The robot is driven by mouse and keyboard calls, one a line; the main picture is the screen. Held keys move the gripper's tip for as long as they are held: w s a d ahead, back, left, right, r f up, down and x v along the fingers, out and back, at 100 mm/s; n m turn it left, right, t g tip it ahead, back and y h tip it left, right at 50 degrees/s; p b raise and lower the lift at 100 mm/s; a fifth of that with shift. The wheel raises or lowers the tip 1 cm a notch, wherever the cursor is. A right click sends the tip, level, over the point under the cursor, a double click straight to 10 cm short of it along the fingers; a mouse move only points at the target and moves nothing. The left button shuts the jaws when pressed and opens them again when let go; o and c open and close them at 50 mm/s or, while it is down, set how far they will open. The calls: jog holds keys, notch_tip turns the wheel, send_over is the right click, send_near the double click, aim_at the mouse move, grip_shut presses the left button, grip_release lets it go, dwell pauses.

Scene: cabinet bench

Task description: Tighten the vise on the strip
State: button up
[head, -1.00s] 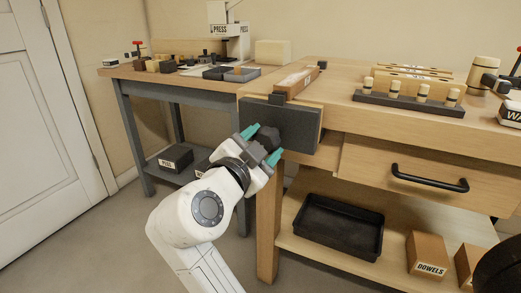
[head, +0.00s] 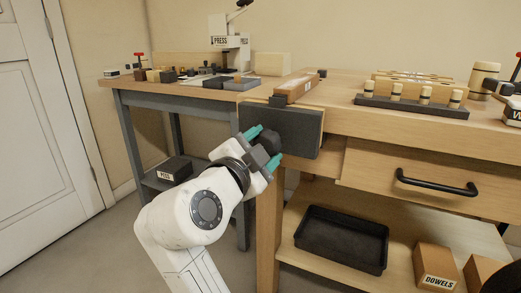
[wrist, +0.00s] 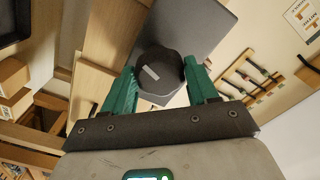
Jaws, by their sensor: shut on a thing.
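The vise's dark grey front jaw (head: 300,130) stands upright at the left end of the wooden bench. A dark knob (head: 271,141) sticks out from its face; in the wrist view the knob (wrist: 160,70) is round with a pale mark. My gripper (head: 265,146) is shut on the knob, with one teal finger on each side. I cannot tell whether the jaws touch the strip.
A drawer with a black handle (head: 437,183) sits right of the vise. A black tray (head: 340,240) and a DOWELS box (head: 436,262) are on the shelf below. A dark rack with pegs (head: 410,106) stands on the bench top. A second table with a press (head: 230,45) is behind left.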

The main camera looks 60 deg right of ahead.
jog(key=o, duration=0.9)
jog(key=shift+a, duration=0.1)
jog(key=a+b, duration=0.1)
jog(key=a, duration=0.6)
jog(key=shift+s, duration=0.1)
